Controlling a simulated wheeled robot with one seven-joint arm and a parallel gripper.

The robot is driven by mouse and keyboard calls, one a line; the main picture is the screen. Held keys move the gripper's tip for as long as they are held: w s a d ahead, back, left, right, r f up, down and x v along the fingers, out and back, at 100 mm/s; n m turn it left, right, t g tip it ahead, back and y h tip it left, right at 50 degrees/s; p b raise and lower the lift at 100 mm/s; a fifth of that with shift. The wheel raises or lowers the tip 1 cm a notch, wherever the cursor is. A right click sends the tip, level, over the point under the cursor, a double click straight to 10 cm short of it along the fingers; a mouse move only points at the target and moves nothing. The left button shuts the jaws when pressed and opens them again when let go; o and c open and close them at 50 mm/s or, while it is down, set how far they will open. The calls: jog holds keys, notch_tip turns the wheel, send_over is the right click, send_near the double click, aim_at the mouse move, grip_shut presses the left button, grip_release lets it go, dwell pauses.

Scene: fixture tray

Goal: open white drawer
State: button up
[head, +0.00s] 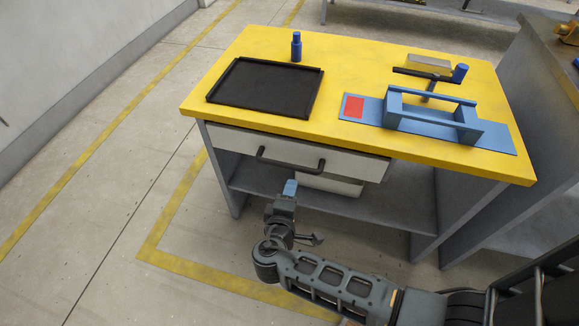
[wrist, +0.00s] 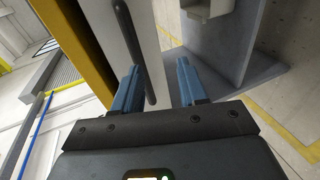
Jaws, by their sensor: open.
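The white drawer (head: 225,138) sits under the yellow tabletop of the workbench and looks shut. Its dark bar handle (head: 290,164) runs along the front. My gripper (head: 290,188) is in front of the drawer, near the handle, in the head view. In the wrist view my gripper (wrist: 160,80) has its two blue fingers apart with nothing gripped. The handle (wrist: 132,45) slants down past the inner side of the left finger there, and the drawer's white front (wrist: 108,35) shows behind it. I cannot tell whether finger and handle touch.
The tabletop (head: 335,75) carries a black tray (head: 232,106), a blue bottle-like item (head: 296,46), and a blue fixture (head: 430,118) with a red patch. A white box-like part (head: 330,183) shows below the drawer, above a grey shelf (head: 390,208). Floor left is clear.

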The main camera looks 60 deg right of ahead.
aim_at(289, 164)
jog(key=shift+m+g+h, duration=0.3)
jog(key=shift+h, duration=0.6)
jog(key=w+d, duration=0.1)
jog(key=d, duration=0.1)
jog(key=w+d, duration=0.2)
jog(key=d, duration=0.1)
jog(key=w+d, duration=0.2)
jog(key=shift+w+d+r, duration=0.15)
jog(key=shift+w+r, duration=0.05)
jog(key=shift+r, duration=0.2)
grip_shut()
